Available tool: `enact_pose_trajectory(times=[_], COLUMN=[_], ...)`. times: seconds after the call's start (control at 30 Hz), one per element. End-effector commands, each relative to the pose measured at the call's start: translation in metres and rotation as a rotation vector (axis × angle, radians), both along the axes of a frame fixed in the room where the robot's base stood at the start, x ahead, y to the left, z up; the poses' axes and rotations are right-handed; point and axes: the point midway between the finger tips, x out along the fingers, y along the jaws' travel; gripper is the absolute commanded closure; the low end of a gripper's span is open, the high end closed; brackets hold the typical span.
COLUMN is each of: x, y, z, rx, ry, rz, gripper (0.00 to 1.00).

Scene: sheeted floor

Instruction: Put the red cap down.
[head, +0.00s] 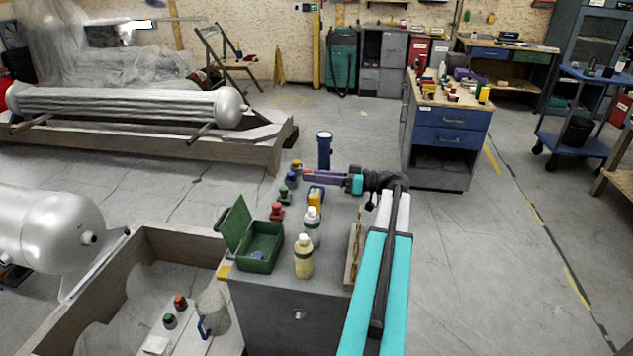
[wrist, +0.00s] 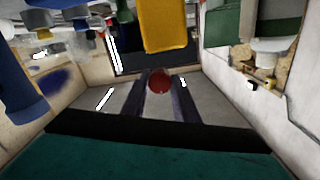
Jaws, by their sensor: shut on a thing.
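My gripper (head: 310,175) reaches left over the far end of a grey cabinet top (head: 325,278). It is shut on the red cap (wrist: 158,82), which shows round and dark red between the two finger ends in the wrist view. In the head view only a small reddish spot of the cap (head: 308,173) shows at the fingertips. I cannot tell how high the cap is above the cabinet top.
An open green box (head: 260,247), a cream bottle (head: 303,257) and a white-capped bottle (head: 312,226) stand on the cabinet. A yellow container (head: 315,198), a red-topped item (head: 277,211) and several small bottles are near my gripper. A dark blue cylinder (head: 324,150) stands just beyond.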

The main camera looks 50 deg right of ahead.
Motion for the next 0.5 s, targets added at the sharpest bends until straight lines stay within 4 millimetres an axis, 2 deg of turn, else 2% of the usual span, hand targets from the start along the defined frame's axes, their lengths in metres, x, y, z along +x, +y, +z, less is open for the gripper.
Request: enact_pose_trajectory(times=[0.2, 0.5], x=[0.0, 0.001], y=[0.0, 0.001], z=[-0.02, -0.021], rx=[0.001, 0.0], ry=[0.0, 0.0], rz=[0.001, 0.001], gripper=[1.0, 1.0])
